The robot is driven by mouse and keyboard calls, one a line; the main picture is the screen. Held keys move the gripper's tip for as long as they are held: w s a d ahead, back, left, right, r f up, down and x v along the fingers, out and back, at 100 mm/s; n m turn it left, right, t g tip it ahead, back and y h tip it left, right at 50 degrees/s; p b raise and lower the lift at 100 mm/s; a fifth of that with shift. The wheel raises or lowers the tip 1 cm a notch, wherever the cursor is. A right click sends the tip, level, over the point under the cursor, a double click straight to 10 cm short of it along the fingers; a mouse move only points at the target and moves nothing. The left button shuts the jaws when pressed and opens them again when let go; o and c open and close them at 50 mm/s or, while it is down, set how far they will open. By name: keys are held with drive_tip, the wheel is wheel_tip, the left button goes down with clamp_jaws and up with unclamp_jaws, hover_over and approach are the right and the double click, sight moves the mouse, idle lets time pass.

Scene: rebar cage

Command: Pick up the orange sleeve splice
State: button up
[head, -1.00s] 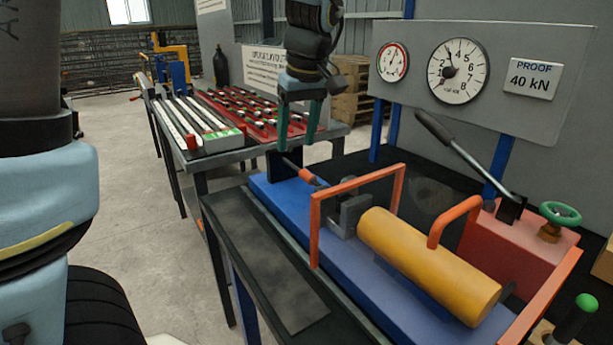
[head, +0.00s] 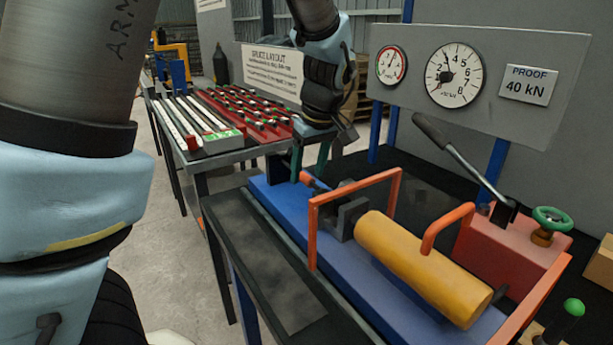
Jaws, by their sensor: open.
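The orange sleeve splice (head: 308,180) is a small piece at the far left end of the blue press bed (head: 275,192), beside the dark grey clamp block (head: 350,210). Only part of it shows. My gripper (head: 309,172) has two green fingers pointing down, spread apart and open. In the picture the fingertips come down on either side of the sleeve. I cannot tell whether they touch it. The thin bar seen earlier beside the sleeve is now hidden by the fingers.
An orange guard frame (head: 355,190) stands close right of my gripper. A gauge panel (head: 550,50) rises behind. A table with a red rack (head: 240,112) stands left.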

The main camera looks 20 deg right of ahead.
drive_tip(key=shift+w+f, duration=0.15)
drive_tip(key=shift+f, duration=0.5)
clamp_jaws()
idle(0.9)
